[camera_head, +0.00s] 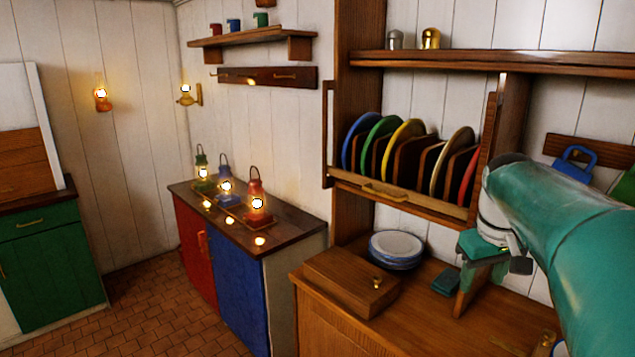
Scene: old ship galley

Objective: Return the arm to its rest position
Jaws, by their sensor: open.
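My teal arm (560,230) reaches in from the right edge, in front of the wooden dresser. My gripper (488,270) is at its end, pointing down above the right part of the wooden counter (465,333). It is open, and I see nothing held in it. The arm and gripper hide part of the dresser and counter behind them.
A plate rack (400,192) with several coloured plates stands left of my gripper. Stacked plates (396,248), a wooden box (352,281) and a small dark teal item (446,282) are on the counter. Lit lanterns (257,200) stand on a cabinet further left. The tiled floor (160,312) is clear.

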